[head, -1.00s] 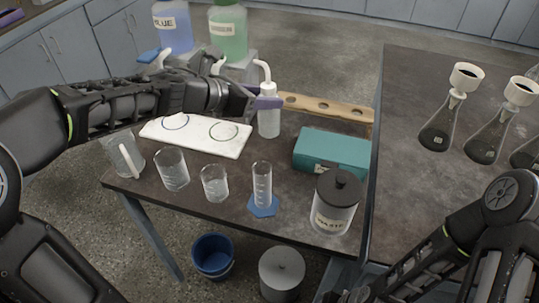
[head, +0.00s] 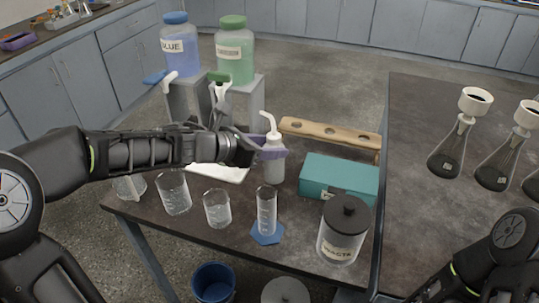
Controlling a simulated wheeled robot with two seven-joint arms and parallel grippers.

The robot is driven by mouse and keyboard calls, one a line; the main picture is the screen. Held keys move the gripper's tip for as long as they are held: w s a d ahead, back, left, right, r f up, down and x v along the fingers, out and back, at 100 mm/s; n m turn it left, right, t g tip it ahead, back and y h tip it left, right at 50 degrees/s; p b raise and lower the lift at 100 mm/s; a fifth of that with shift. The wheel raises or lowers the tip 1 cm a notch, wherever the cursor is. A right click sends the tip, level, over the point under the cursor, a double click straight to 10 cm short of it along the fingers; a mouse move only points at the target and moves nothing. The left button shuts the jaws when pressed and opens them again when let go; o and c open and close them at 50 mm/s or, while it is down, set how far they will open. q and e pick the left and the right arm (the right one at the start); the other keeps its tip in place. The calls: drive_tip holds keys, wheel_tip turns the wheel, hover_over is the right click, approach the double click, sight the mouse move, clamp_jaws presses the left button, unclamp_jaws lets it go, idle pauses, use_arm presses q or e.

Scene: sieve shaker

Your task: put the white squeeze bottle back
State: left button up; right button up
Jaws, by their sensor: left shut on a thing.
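The white squeeze bottle (head: 273,171) stands upright, its bent spout at the top, between the white board and the teal box. My left gripper (head: 268,147) is shut around its upper body, with purple fingers on it. The bottle's base is over the dark table, behind the graduated cylinder; I cannot tell whether it touches the tabletop. My right arm shows at the lower right, but its gripper is outside the picture.
A teal box (head: 340,178) and a wooden rack (head: 335,134) lie right of the bottle. The white board (head: 222,173) is partly hidden by my left arm. Beakers (head: 217,209), a graduated cylinder (head: 266,213) and a lidded jar (head: 343,232) stand in front.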

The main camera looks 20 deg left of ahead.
use_arm(q)
wheel_tip(320, 180, down, 2)
drive_tip(key=shift+f+b, duration=0.2)
drive_tip(key=shift+b, duration=0.1)
drive_tip(key=shift+c, duration=0.3)
drive_tip(key=o, duration=0.9)
drive_tip(key=p+v, duration=0.1)
drive_tip(key=v, duration=1.1)
drive_tip(key=shift+r, duration=0.1)
